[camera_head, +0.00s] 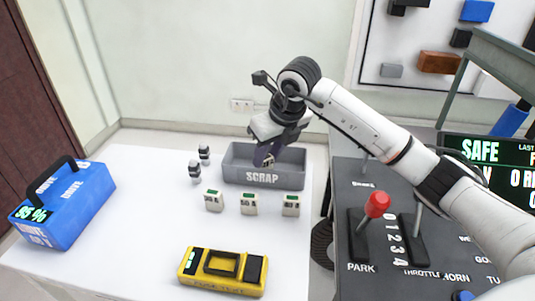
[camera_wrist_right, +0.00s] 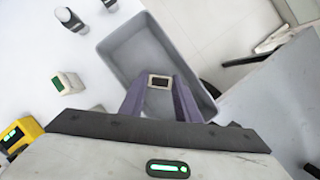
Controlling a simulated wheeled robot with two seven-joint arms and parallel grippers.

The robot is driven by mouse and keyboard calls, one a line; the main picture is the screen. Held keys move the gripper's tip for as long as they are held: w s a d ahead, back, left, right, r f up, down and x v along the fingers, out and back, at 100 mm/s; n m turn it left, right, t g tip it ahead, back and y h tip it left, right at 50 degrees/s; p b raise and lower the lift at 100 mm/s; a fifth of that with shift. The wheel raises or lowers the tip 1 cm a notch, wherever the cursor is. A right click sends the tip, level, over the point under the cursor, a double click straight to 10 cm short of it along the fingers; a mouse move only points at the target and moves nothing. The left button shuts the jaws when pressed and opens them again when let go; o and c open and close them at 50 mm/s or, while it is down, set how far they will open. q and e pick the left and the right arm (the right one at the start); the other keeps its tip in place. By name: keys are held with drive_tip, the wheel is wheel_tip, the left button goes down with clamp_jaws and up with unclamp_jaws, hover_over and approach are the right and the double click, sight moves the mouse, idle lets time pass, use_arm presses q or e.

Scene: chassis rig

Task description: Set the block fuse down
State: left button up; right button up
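My right gripper (camera_head: 268,158) reaches down over the grey bin marked SCRAP (camera_head: 262,178). In the right wrist view its two purple fingers are closed on a small pale block fuse with a dark face (camera_wrist_right: 160,81), which is held at the fingertips over the bin's inside (camera_wrist_right: 140,45). In the head view the held fuse is small and mostly hidden by the fingers. Three white blocks with green tops stand on the white table in front of the bin: left (camera_head: 213,200), middle (camera_head: 249,204) and right (camera_head: 291,205). My left gripper is not in view.
Two black-and-white cylinders (camera_head: 204,154) (camera_head: 195,173) stand left of the bin. A yellow tester (camera_head: 222,272) lies at the front, and a blue battery case (camera_head: 62,205) at the left. A control console with a red-knobbed lever (camera_head: 377,204) stands right. The table's middle-left is clear.

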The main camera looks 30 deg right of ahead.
drive_tip(key=o, duration=0.4)
drive_tip(key=shift+r, duration=0.15)
drive_tip(key=v, duration=1.2)
drive_tip(key=shift+p, duration=0.35)
drive_tip(key=shift+w, duration=0.1)
